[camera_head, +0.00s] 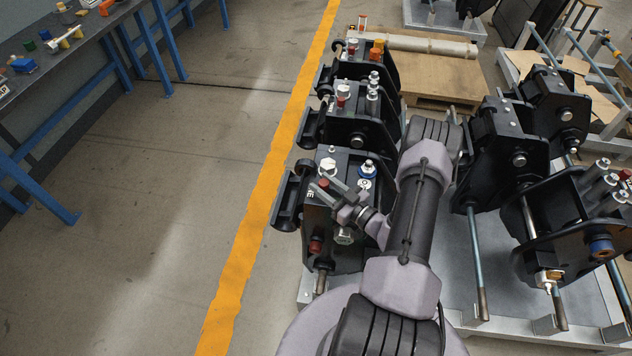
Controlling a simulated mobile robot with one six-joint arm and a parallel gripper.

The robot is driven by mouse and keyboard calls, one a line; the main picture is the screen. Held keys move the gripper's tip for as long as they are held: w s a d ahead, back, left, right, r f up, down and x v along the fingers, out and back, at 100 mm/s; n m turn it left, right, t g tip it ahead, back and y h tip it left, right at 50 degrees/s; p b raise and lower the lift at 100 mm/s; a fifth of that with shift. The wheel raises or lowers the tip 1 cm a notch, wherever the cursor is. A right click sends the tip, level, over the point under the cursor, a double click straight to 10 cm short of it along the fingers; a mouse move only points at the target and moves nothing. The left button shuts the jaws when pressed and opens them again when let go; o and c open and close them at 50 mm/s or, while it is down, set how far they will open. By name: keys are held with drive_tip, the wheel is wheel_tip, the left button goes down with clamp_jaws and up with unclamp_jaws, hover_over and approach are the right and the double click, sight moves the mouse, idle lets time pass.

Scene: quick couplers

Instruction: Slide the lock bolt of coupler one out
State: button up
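Coupler one appears to be the nearest black coupler (345,260) in the left row. White letters partly showing as "NE" are on it beside my gripper. My gripper (324,184) is over its top left part, with its two fingers apart. A small red-topped part (323,184) shows between or just under the fingertips; I cannot tell if they touch it. A red knob (316,246) sits lower on the coupler's front left. A metal rod end (321,282) sticks out below it. My arm hides the coupler's right side, and I cannot tell which part is the lock bolt.
Two more black couplers, a middle one (350,130) and a far one (352,72), stand behind in the same row. Other black couplers (500,150) stand to the right on a grey rack. The floor (170,220) left of the yellow line is clear up to a workbench.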

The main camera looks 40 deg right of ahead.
sight(316, 179)
drive_tip(key=shift+w+a, duration=0.2)
drive_tip(key=shift+w, duration=1.35)
clamp_jaws()
